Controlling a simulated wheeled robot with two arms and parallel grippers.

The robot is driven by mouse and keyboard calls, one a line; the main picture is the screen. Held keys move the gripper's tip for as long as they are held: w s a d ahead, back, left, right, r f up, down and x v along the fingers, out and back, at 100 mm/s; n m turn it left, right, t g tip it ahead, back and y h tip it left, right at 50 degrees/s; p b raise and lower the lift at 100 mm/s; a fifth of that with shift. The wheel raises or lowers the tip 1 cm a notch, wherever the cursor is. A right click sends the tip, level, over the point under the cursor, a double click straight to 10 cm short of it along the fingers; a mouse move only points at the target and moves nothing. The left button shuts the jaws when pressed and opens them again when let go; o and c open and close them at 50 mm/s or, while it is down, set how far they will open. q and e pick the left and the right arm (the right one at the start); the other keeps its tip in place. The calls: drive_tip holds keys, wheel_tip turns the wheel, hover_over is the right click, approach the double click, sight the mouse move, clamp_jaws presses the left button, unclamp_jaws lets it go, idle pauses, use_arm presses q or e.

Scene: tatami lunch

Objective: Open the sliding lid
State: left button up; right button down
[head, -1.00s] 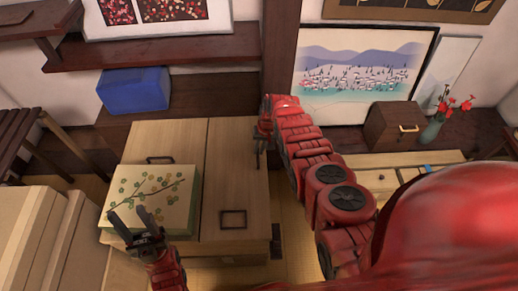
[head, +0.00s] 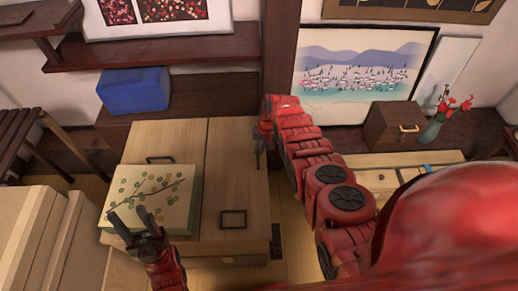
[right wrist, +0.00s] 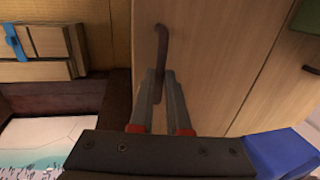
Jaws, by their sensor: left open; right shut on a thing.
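A light wooden chest with a top in two panels stands below me. The right panel is the sliding lid (head: 232,185), and it also shows in the right wrist view (right wrist: 215,60). A dark handle (head: 233,219) sits near its front. My right gripper (head: 258,155) is at the lid's far right edge. In the right wrist view, this gripper (right wrist: 158,80) is shut on another dark handle (right wrist: 161,45). My left gripper (head: 128,215) is open and empty, at the front of a green-patterned box (head: 165,185) on the left panel (head: 180,140).
A blue box (head: 134,91) stands on the dark shelf behind the chest. Light boxes (head: 25,240) stand at the left. A dark post (head: 281,50) rises behind my right gripper. A vase (head: 431,130) and brown box (head: 393,125) are at the right.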

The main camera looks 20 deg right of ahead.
drive_tip(key=shift+d, duration=0.1)
drive_tip(key=s+d+b, duration=0.2)
drive_tip(key=d, duration=0.7)
drive_tip(key=s+d+b, duration=0.2)
drive_tip(key=s+d, duration=0.1)
drive_tip(key=d, duration=0.7)
drive_tip(key=shift+s+d, duration=0.25)
drive_tip(key=shift+s, duration=0.1)
drive_tip(key=c, duration=0.9)
unclamp_jaws()
